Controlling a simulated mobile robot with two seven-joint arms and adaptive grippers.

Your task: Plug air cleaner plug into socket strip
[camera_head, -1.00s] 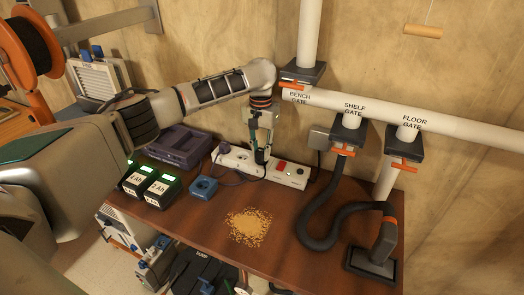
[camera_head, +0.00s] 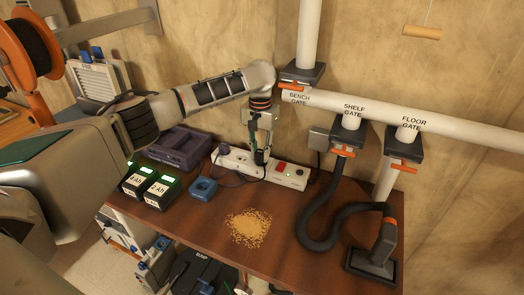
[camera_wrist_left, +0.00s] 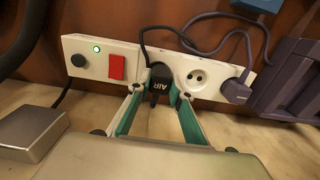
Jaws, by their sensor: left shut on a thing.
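The white socket strip (camera_head: 283,174) lies along the back of the bench against the wall; it also shows in the left wrist view (camera_wrist_left: 122,66). My left gripper (camera_head: 260,158) points down at the strip and is shut on the black air cleaner plug (camera_wrist_left: 160,84), marked "AIR". In the wrist view the plug is between the fingertips at the strip's face, beside an open round socket (camera_wrist_left: 196,77). I cannot tell whether its pins are in a socket. A black cord runs from the plug. My right gripper is not in view.
A purple plug (camera_wrist_left: 237,91) sits in the strip's end socket. The strip has a red switch (camera_wrist_left: 117,67) and a lit green light. Chargers (camera_head: 156,188), a blue box (camera_head: 203,188), a sawdust pile (camera_head: 249,228) and a grey hose (camera_head: 310,225) share the bench.

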